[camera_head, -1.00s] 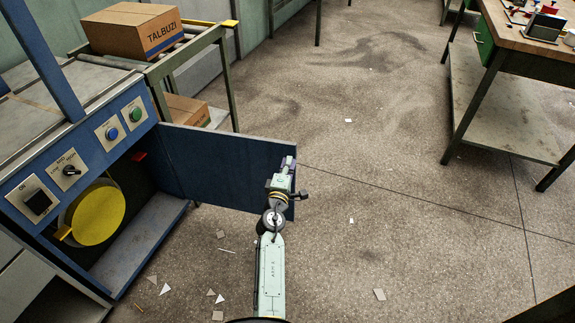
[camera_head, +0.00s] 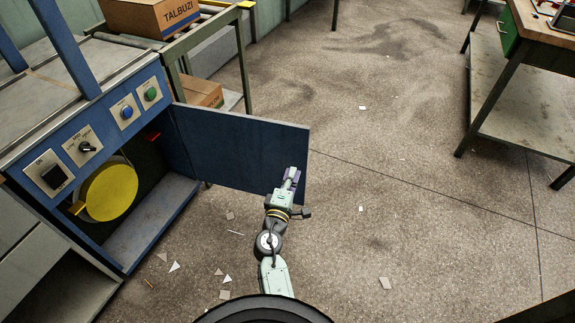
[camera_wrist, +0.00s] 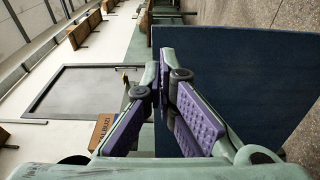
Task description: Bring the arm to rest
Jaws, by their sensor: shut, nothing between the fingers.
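My arm reaches up from the bottom middle of the head view. My gripper (camera_head: 292,176) is at its far end, in front of the open blue door (camera_head: 240,150) of the machine. In the wrist view my gripper (camera_wrist: 168,95) shows purple finger pads close together with nothing held. The blue door (camera_wrist: 245,85) fills the right side of the wrist view, close to the fingers. I cannot tell whether the gripper touches it.
The blue machine (camera_head: 100,115) with a yellow disc (camera_head: 108,192) in its open bay stands at left. A cardboard box (camera_head: 150,15) is on a roller stand behind. A workbench (camera_head: 545,40) is at upper right. Floor between is clear except for small scraps.

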